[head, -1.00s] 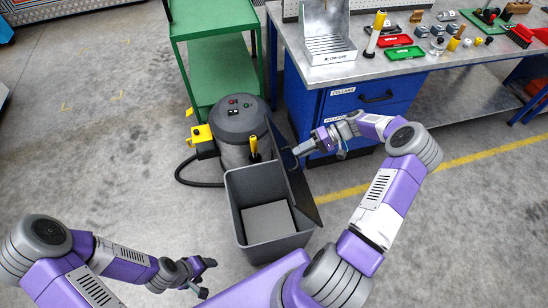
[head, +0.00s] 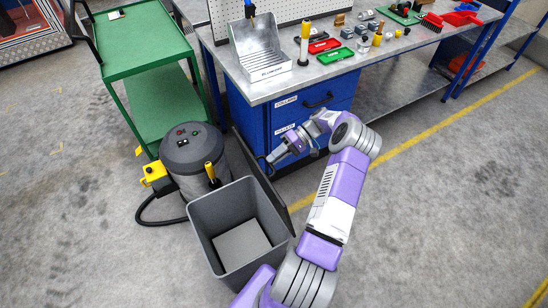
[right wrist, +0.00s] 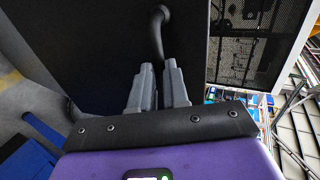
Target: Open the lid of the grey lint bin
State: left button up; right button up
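The grey lint bin (head: 211,262) stands open on the floor in the head view, with a pale panel low inside it. Its dark lid (head: 243,150) stands steeply up along the bin's right side. In the right wrist view the lid (right wrist: 95,50) is a broad dark panel with a curved black handle (right wrist: 158,35). My right gripper (head: 270,160) is at the lid's outer side. In the right wrist view its fingers (right wrist: 159,68) are close together, with the handle's near end between their tips. My left gripper is out of view.
A grey round machine (head: 193,150) with a yellow part (head: 154,174) and black hose stands behind the bin. A green cart (head: 150,40) is behind it. A workbench with blue drawers (head: 318,97) bounds the back right. Floor at the right is clear.

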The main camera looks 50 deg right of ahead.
jog(key=o, duration=0.5)
jog(key=shift+s+d+f, duration=0.15)
jog(key=shift+f, duration=0.4)
jog(key=shift+s+d+f, duration=0.15)
jog(key=shift+f, duration=0.35)
jog(key=shift+c, duration=0.2)
jog(key=shift+r, duration=0.1)
jog(key=v, duration=0.7)
jog(key=shift+d+r+p, duration=0.15)
jog(key=shift+r+p, duration=0.25)
jog(key=shift+w, duration=0.1)
